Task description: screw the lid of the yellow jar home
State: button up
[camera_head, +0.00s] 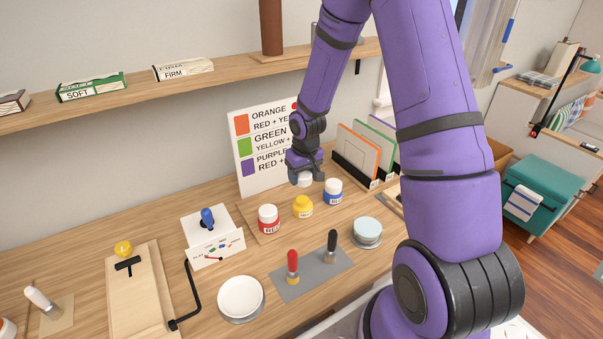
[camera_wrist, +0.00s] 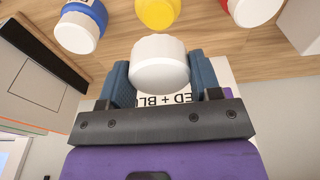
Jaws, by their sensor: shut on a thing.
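The yellow jar (camera_head: 302,207) stands between two other jars on a wooden board, with yellow at its top and no white lid on it. In the wrist view the yellow jar (camera_wrist: 158,12) shows at the top edge, partly cut off. My gripper (camera_head: 305,176) is shut on a white round lid (camera_wrist: 160,64), with a blue finger at each side of it. In the head view the lid (camera_head: 304,181) hangs above and slightly behind the yellow jar, apart from it.
A red jar (camera_head: 268,219) and a blue jar (camera_head: 333,192), both with white lids, flank the yellow jar closely. A colour chart (camera_head: 262,130) and a rack of framed sheets (camera_head: 358,150) stand behind. A grey mat (camera_head: 312,275) with two tools lies in front.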

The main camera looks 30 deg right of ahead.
aim_at(305, 175)
jog(key=shift+f, duration=2.9)
jog(key=shift+f, duration=1.15)
jog(key=o, duration=1)
jog(key=shift+r, duration=0.1)
jog(key=r, duration=0.3)
jog(key=s+r, duration=0.1)
jog(key=r, duration=0.6)
jog(key=shift+s+r, duration=0.15)
jog(key=shift+r, duration=0.1)
jog(key=shift+r, duration=0.1)
